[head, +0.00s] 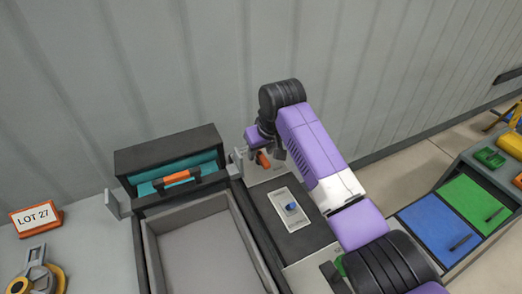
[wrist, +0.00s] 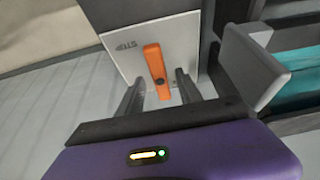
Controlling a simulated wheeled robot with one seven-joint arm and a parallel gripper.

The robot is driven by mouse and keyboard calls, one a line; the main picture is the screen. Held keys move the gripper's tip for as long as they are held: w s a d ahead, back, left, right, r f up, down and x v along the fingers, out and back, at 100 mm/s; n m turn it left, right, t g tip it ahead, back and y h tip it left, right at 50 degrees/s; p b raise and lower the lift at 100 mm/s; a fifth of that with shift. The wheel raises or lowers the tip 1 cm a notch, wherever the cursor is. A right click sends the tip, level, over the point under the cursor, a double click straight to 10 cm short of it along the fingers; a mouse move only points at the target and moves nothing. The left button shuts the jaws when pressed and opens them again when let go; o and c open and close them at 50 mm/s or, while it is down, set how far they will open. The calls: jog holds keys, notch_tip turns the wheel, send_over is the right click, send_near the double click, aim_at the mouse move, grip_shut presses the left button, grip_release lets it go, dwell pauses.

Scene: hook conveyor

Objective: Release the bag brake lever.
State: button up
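An orange lever (wrist: 154,62) with a dark pivot is mounted on a light plate (wrist: 182,45) with small dark lettering; I take it to be the bag brake lever. It also shows in the head view (head: 263,159), partly behind my wrist. My gripper (wrist: 159,78) is open, with one dark finger to each side of the lever's lower part in the wrist view. I see gaps between fingers and lever; I cannot tell how deep the fingertips reach. In the head view my gripper (head: 262,140) is just above the lever and mostly hidden.
A dark box with teal inside (head: 207,158) and an orange-ended handle (head: 178,178) stands left of the lever. A grey tray (head: 160,240) lies in front. A blue knob (head: 291,207) sits on a nearby plate. A LOT 27 sign (head: 36,217) stands far left. The wall is close behind.

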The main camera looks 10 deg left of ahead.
jog(key=shift+b+v, duration=0.3)
jog(key=shift+v, duration=3.55)
